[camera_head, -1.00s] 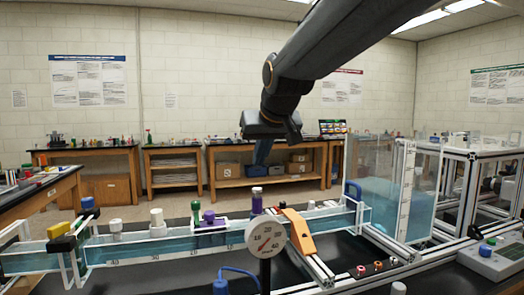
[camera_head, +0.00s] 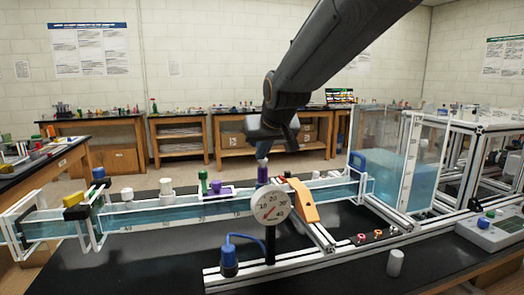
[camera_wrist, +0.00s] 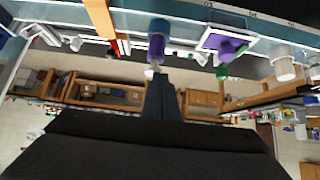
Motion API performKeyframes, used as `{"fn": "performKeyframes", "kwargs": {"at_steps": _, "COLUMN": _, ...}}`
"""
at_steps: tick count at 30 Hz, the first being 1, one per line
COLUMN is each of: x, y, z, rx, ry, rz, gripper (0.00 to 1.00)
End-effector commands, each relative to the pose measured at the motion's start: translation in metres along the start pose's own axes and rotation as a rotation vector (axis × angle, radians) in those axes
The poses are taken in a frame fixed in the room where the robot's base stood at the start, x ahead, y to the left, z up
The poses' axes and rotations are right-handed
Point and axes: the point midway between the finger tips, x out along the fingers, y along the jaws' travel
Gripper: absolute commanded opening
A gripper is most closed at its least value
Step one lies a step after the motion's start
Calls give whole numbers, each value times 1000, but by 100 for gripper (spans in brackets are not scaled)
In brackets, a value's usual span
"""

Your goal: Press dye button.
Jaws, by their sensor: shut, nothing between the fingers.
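A purple dye vial (camera_head: 262,175) stands upright on the long clear water channel, just behind the round dial gauge. A pale button-like cap (camera_head: 262,161) tops it. My gripper (camera_head: 264,150) points down right above the cap, shut and empty. In the wrist view, which looks upside down, the purple vial (camera_wrist: 157,46) and its pale tip (camera_wrist: 150,72) lie just past my shut fingertips (camera_wrist: 161,78). I cannot tell whether the fingertips touch the cap.
The dial gauge (camera_head: 270,207) stands in front of the vial, and an orange wedge (camera_head: 301,199) is to its right. A purple-and-green fitting (camera_head: 214,188) and white knobs (camera_head: 166,187) sit on the channel to the left. A water tank (camera_head: 385,170) stands at right.

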Motion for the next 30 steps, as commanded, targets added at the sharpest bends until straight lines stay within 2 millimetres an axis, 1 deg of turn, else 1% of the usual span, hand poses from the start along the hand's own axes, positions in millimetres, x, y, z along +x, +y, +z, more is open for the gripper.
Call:
{"fn": "performKeyframes", "kwargs": {"at_steps": 7, "x": 15, "y": 0, "z": 14, "rx": 0, "ry": -1, "rz": 0, "gripper": 0}}
{"fn": "performKeyframes", "kwargs": {"at_steps": 17, "x": 14, "y": 0, "z": 15, "rx": 0, "ry": -4, "rz": 0, "gripper": 0}}
{"fn": "performKeyframes", "kwargs": {"at_steps": 23, "x": 3, "y": 0, "z": 4, "rx": 0, "ry": -3, "rz": 0, "gripper": 0}}
{"fn": "performKeyframes", "kwargs": {"at_steps": 28, "x": -16, "y": 0, "z": -14, "rx": 2, "ry": 1, "rz": 0, "gripper": 0}}
{"fn": "performKeyframes", "kwargs": {"at_steps": 30, "x": -25, "y": 0, "z": -19, "rx": 2, "ry": 5, "rz": 0, "gripper": 0}}
